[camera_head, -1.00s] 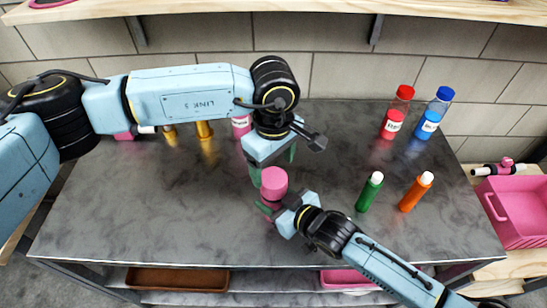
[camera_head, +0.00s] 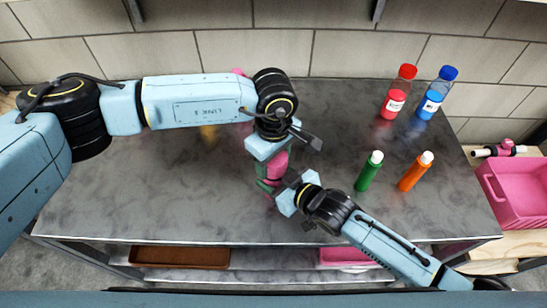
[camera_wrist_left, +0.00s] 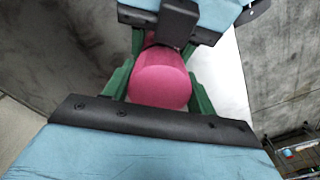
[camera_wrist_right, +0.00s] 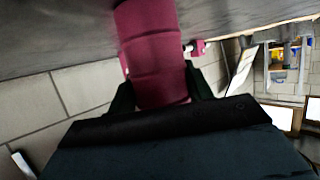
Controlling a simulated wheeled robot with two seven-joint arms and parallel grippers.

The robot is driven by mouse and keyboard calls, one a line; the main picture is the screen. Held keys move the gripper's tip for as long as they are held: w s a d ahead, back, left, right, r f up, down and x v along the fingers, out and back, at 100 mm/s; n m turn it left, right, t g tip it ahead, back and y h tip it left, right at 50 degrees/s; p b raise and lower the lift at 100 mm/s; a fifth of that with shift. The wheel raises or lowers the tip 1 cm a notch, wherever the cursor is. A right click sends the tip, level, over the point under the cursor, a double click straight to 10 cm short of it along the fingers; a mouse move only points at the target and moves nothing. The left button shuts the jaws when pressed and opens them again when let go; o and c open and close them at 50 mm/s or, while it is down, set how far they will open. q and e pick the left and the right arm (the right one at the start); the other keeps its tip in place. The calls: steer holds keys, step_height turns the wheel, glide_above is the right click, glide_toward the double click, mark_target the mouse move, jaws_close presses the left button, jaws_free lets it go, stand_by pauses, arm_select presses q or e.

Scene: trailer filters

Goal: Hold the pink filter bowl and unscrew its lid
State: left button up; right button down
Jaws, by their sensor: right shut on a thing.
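The pink filter bowl (camera_head: 281,161) is upright in the middle of the table, partly covered by both grippers. My right gripper (camera_head: 270,186) is shut on the filter's lower body from the front right. The right wrist view shows the pink body (camera_wrist_right: 150,45) between its green fingers. My left gripper (camera_head: 275,168) is at the filter's upper part. In the left wrist view the rounded pink lid (camera_wrist_left: 162,84) lies between its green fingers, one on each side. The left jaws look open around the lid; contact is hard to tell.
Red (camera_head: 395,104) and blue (camera_head: 430,105) bottles stand at the back right. Green (camera_head: 368,175) and orange (camera_head: 412,175) bottles stand nearer. A pink bin (camera_head: 520,198) is beyond the table's right edge. The front left of the table is clear.

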arm_select(q)
steer(key=c, duration=0.4)
steer(key=shift+o, duration=0.2)
steer(key=n, duration=0.4)
steer(key=shift+n, duration=0.3)
steer(key=n, duration=0.5)
steer(key=shift+r, duration=0.2)
steer(key=shift+r, duration=0.95)
steer(key=shift+r, duration=2.05)
arm_select(e)
steer(key=c, duration=0.5)
jaws_free()
